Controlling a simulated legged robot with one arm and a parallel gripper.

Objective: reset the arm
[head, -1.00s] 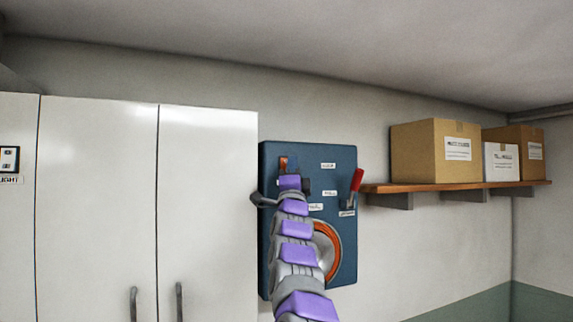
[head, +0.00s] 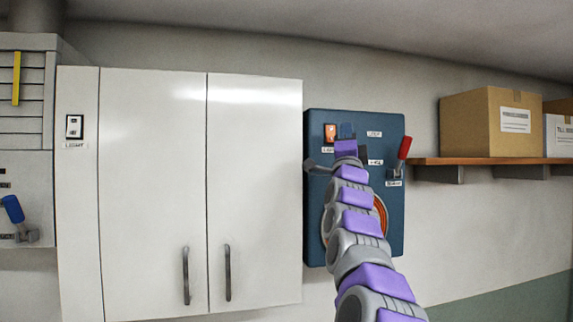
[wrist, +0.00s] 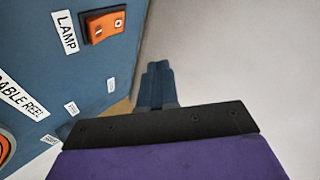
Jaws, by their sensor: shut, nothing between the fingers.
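My arm reaches up from the bottom right to the blue wall panel (head: 392,240) in the head view. My gripper (head: 347,130) is in front of the panel's upper part, just right of the orange lamp switch (head: 330,133). In the wrist view my gripper (wrist: 158,80) is shut and empty, its blue fingers together. The lamp switch (wrist: 105,24) shows up and left of the fingertips, apart from them. The arm hides part of the orange cable reel (head: 381,214).
A red-handled lever (head: 404,149) is on the panel's right side. Left are a white cabinet (head: 150,180), a light switch (head: 74,127) and a wall unit with a blue-handled lever (head: 13,209). Right is a wooden shelf (head: 480,161) with cardboard boxes (head: 490,122).

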